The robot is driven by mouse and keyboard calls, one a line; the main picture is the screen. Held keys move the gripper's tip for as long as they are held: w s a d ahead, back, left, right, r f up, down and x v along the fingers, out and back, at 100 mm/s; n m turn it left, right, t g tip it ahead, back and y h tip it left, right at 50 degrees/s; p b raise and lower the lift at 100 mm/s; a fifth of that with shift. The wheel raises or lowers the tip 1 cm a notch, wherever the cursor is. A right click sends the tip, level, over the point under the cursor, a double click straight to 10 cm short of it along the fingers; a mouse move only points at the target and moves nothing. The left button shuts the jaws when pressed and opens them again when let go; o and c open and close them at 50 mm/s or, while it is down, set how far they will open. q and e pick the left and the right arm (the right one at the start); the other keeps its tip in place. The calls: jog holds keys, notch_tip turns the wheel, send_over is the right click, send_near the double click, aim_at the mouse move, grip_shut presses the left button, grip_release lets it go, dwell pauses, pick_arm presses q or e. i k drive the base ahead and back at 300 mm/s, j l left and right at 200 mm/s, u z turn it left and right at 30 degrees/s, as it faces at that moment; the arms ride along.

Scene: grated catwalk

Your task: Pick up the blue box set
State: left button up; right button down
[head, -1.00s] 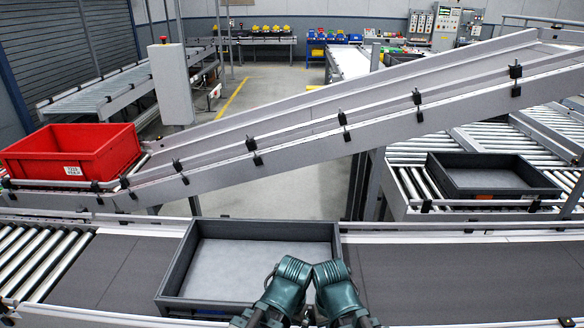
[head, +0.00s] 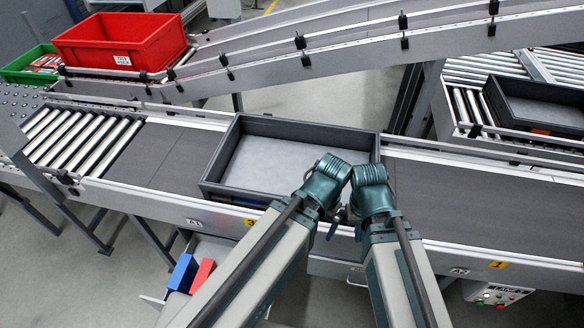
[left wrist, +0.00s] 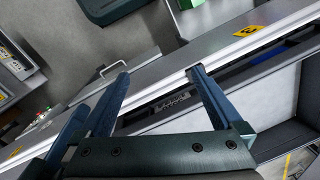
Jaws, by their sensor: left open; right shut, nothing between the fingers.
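A dark blue strip (head: 250,203), perhaps the blue box set, shows low at the near wall inside the grey tray (head: 215,150); that wall hides most of it. It also shows as a blue strip (left wrist: 242,54) in the left wrist view. A separate blue box (head: 183,273) stands beside a red box (head: 202,275) below the conveyor. My right gripper (head: 344,222) is shut and empty near the tray's front right, largely hidden by my arms. My left gripper (left wrist: 160,74) is open, its fingers apart near the conveyor's edge, with nothing between them.
The tray stands on the dark conveyor belt (head: 445,195). A red crate (head: 120,42) and a green crate (head: 32,66) are at the upper left. Another dark tray (head: 540,105) sits on rollers at right. A sloped conveyor (head: 350,45) crosses behind.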

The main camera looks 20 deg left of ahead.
aim_at(184, 276)
jog(key=u, duration=1.95)
